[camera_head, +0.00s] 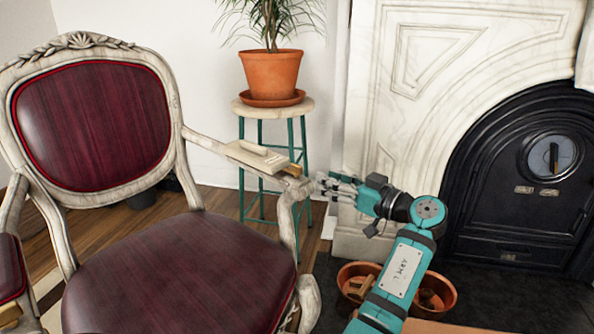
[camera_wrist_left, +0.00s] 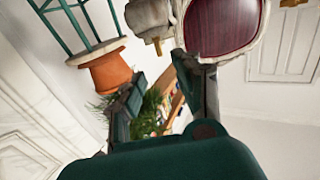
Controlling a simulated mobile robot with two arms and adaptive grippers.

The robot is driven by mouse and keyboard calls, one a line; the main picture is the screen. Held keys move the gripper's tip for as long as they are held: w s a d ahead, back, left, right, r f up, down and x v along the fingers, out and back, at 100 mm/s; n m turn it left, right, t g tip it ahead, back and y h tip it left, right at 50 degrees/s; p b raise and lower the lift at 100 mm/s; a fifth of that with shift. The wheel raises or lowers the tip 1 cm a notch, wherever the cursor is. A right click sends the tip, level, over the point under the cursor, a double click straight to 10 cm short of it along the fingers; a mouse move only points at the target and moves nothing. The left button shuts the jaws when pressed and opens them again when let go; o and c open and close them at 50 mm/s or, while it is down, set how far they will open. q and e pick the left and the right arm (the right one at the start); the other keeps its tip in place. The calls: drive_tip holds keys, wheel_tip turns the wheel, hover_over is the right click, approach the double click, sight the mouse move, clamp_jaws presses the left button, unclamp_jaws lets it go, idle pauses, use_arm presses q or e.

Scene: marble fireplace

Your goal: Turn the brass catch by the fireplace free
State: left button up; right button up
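A small brass-coloured piece (camera_head: 292,170) sits at the end of a cream block (camera_head: 257,156) on the armrest of the carved chair. I cannot tell for sure that it is the catch. The black fireplace door (camera_head: 500,190) has a round dial (camera_head: 552,156) with a dark upright handle and small plates below it. My left gripper (camera_head: 335,185) is just right of the armrest's front end, apart from the brass piece. In the left wrist view its fingers (camera_wrist_left: 165,105) are spread with nothing held between them. My right gripper is not in view.
The chair (camera_head: 180,270) with a dark red seat fills the left. A terracotta pot (camera_head: 270,74) with a plant stands on a stool (camera_head: 300,108) behind the armrest. Terracotta pots (camera_head: 438,284) stand on the floor by the marble surround (camera_head: 400,110). The dark hearth is clear at right.

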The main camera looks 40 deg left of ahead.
sight(302, 168)
use_arm(q)
drive_tip(key=a+b, duration=0.2)
drive_tip(key=a, duration=0.8)
drive_tip(key=shift+a, duration=0.25)
clamp_jaws()
